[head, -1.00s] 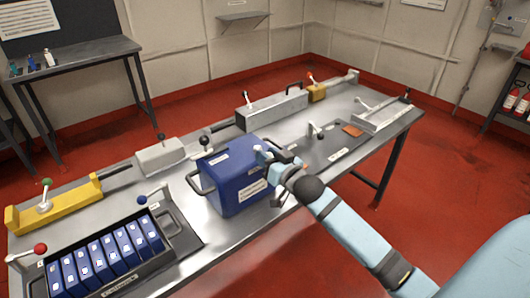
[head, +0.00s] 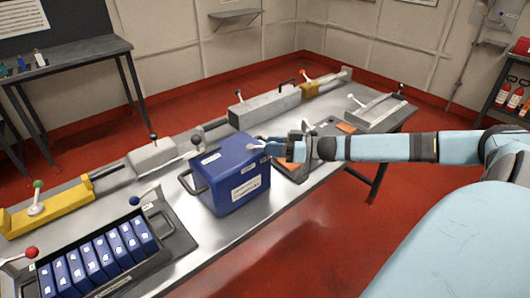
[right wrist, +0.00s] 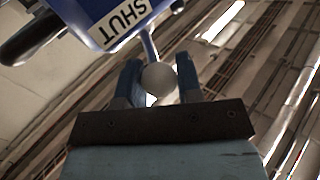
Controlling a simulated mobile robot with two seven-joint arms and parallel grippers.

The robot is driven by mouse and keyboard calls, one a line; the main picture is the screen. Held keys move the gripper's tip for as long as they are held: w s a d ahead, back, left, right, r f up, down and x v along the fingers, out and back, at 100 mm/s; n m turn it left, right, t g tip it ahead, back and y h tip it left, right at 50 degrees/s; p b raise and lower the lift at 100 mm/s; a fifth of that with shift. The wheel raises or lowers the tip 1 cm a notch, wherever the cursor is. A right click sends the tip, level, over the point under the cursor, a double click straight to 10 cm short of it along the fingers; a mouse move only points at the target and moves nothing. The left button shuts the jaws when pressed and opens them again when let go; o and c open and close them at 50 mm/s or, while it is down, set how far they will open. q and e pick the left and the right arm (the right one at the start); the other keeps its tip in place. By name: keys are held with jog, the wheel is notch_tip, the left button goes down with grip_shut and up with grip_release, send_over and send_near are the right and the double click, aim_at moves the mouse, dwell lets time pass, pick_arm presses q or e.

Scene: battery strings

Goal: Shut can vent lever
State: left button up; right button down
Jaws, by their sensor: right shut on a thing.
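The blue can (head: 225,180) stands on the metal bench, with dark handles and white labels. In the right wrist view the can's underside-up view (right wrist: 100,15) shows a "SHUT" label (right wrist: 123,20). The vent lever (right wrist: 149,46) comes from the can beside that label and ends in a pale round knob (right wrist: 159,78). My right gripper (head: 266,147) is at the can's right upper edge. In the right wrist view its blue fingers (right wrist: 160,72) are on both sides of the knob, shut on it. The lever is mostly hidden in the head view. My left gripper is not in view.
A black tray of blue cells (head: 100,262) and a yellow fixture (head: 60,208) are at the left. A grey block (head: 265,106) stands behind the can, and a grey frame (head: 376,114) is at the far right. Bare bench top lies in front of the can.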

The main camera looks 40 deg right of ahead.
jog(key=shift+w+d+f+n+g+y+b, duration=0.15)
jog(key=shift+w+d+n+g+y+b, duration=0.15)
jog(key=shift+n+g+y+b, duration=0.15)
pick_arm(q)
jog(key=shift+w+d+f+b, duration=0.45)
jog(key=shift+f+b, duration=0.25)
jog(key=shift+b, duration=0.3)
pick_arm(e)
jog(key=n+g+y, duration=0.1)
jog(key=d+n+g+y, duration=0.1)
jog(key=g, duration=0.1)
jog(key=shift+w+n+y, duration=0.25)
jog(key=shift+w, duration=0.1)
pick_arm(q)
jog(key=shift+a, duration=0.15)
pick_arm(e)
jog(key=shift+r+g, duration=0.2)
jog(key=shift+g, duration=0.05)
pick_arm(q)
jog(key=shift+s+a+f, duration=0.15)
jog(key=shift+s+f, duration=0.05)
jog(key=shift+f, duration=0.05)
